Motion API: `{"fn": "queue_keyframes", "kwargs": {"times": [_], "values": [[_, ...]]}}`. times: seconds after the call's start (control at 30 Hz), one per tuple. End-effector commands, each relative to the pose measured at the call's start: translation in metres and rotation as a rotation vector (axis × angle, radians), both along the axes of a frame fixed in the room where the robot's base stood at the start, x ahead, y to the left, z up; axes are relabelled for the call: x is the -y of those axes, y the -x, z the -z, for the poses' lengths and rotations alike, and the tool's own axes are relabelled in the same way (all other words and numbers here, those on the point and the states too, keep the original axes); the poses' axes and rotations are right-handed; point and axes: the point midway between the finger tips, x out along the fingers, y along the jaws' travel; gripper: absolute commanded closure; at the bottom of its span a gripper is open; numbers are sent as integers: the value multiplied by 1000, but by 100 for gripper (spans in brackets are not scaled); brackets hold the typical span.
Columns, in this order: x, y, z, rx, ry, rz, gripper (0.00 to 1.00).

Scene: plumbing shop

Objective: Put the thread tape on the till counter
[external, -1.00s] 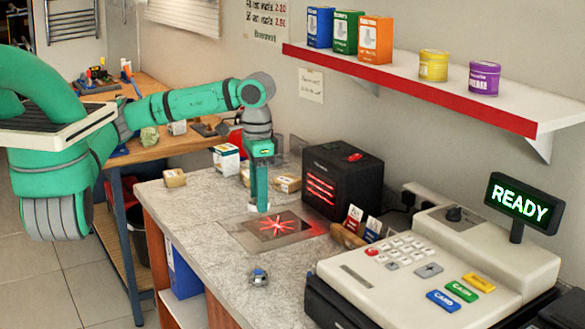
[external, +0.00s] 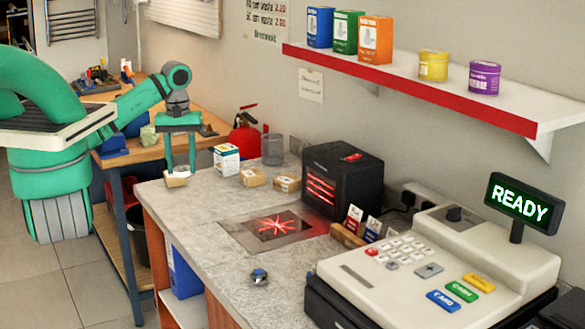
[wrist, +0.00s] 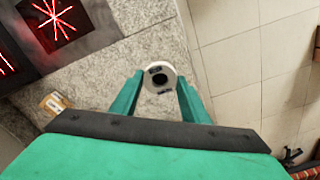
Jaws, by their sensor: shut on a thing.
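The thread tape (wrist: 151,69) is a white roll with a dark hole in the wrist view. My gripper (wrist: 160,79) is shut on it, one green finger on either side. In the external view my gripper (external: 180,170) points down at the far left end of the grey stone-topped till counter (external: 205,193), with a small white part of the roll between the fingertips. The roll is by the counter's edge in both views; I cannot tell whether it touches the top.
More cartons (external: 252,178), a white box (external: 226,158), a clear cup (external: 272,149) and a black scanner (external: 342,180) stand along the back. The till (external: 435,255) fills the right. The counter's front middle is mostly clear.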

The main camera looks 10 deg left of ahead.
Motion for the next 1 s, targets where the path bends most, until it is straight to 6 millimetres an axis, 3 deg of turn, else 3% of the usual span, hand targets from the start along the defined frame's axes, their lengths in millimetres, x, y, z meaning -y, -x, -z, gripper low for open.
{"fn": "queue_keyframes", "kwargs": {"times": [0.2, 0.5, 0.73, 1.0], "values": [[1, -41, 20, -4, 3, 1, 80], [-3, -86, 43, -3, 1, 2, 80], [-5, -112, 76, -3, -2, 2, 80], [-5, -127, 92, -2, 1, 3, 80]]}}
